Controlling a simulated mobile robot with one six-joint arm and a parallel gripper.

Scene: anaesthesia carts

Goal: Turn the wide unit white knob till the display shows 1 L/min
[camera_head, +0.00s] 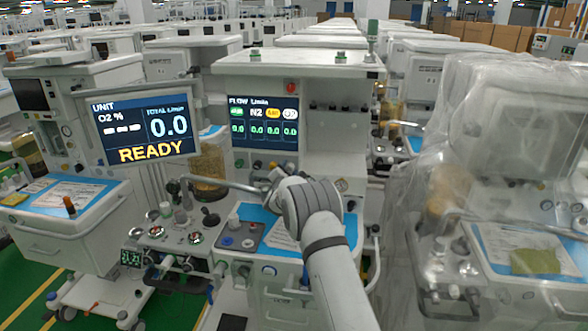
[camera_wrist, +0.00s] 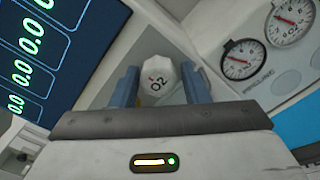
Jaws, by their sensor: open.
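In the head view my arm reaches to the front of the wide unit (camera_head: 300,68), and the knob cannot be made out there. The unit's flow display (camera_head: 264,122) reads 0.0 in every column. The display also shows at the left of the wrist view (camera_wrist: 40,42).
Two round gauges (camera_wrist: 265,40) are right of the knob. A tilted screen (camera_head: 143,127) at left reads READY and 0.0. A work surface (camera_head: 262,262) with a blue mat lies below my arm. A plastic-wrapped cart (camera_head: 510,120) stands close on the right.

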